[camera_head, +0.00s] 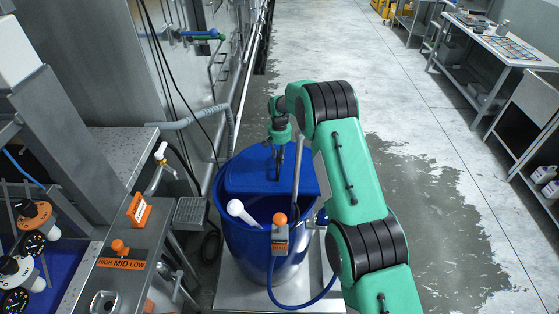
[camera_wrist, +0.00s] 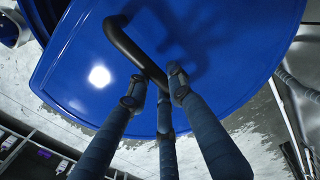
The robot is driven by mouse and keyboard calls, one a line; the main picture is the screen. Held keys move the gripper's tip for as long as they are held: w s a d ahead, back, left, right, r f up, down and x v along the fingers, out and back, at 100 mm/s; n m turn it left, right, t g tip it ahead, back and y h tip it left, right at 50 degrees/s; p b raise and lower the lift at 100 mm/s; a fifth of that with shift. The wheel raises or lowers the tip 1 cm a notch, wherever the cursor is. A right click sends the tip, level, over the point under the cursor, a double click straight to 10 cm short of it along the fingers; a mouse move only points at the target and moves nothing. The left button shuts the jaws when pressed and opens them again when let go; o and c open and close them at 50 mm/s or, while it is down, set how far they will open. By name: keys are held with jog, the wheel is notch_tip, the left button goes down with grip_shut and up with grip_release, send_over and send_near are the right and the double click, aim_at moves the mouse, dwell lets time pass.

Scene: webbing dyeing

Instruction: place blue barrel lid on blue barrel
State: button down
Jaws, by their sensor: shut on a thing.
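The blue barrel (camera_head: 243,250) stands on a grey platform, with its front opening showing. The blue barrel lid (camera_head: 245,178) is over the back part of the barrel; its straight edge faces the front. I cannot tell whether it rests fully on the rim. My gripper (camera_head: 278,160) is above the lid, pointing down. In the wrist view the lid (camera_wrist: 75,70) fills much of the picture, and my gripper (camera_wrist: 157,88) is shut on its black bent handle (camera_wrist: 128,45). The far rim is partly hidden by my arm and the lid.
A white-ended tool (camera_head: 242,212) leans in the barrel's open front. An orange-knobbed grey device (camera_head: 280,236) with a blue hose sits at the front rim. A control panel (camera_head: 120,265) stands at left. Wet floor (camera_head: 440,220) at right is clear; a workbench (camera_head: 500,45) stands beyond.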

jog(key=shift+f, duration=0.65)
jog(key=shift+f, duration=0.1)
jog(key=c, duration=1.5)
grip_release()
jog(key=shift+f, duration=0.1)
jog(key=shift+c, duration=0.2)
notch_tip(320, 180, up, 12)
